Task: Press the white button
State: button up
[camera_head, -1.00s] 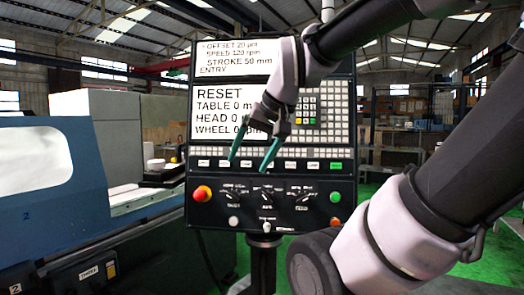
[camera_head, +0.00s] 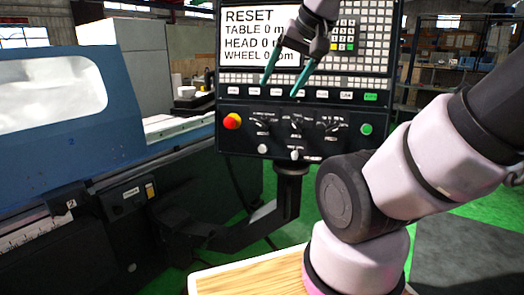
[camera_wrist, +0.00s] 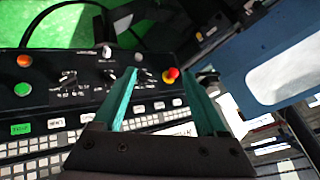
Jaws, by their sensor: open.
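The control panel (camera_head: 340,135) stands in front of me. The small round white button (camera_head: 262,149) is at its lower left, below the red emergency knob (camera_head: 232,121). In the wrist view the panel is upside down, and a small pale spot beyond the fingertips (camera_wrist: 138,57) looks like this button. My gripper (camera_head: 281,88) is open and empty, with two teal fingers pointing down. In the head view its fingertips overlap the row of white keys, above the button. In the wrist view the fingers (camera_wrist: 158,74) are spread apart, with the red knob between them.
A white toggle (camera_head: 294,155) is right of the button, and rotary switches (camera_head: 297,124) are above. A green button (camera_head: 366,129) is at the panel's right. The blue grinder (camera_head: 70,110) stands at left. A wooden-topped surface (camera_head: 250,280) is below.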

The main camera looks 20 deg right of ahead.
grip_shut()
dwell(1.5)
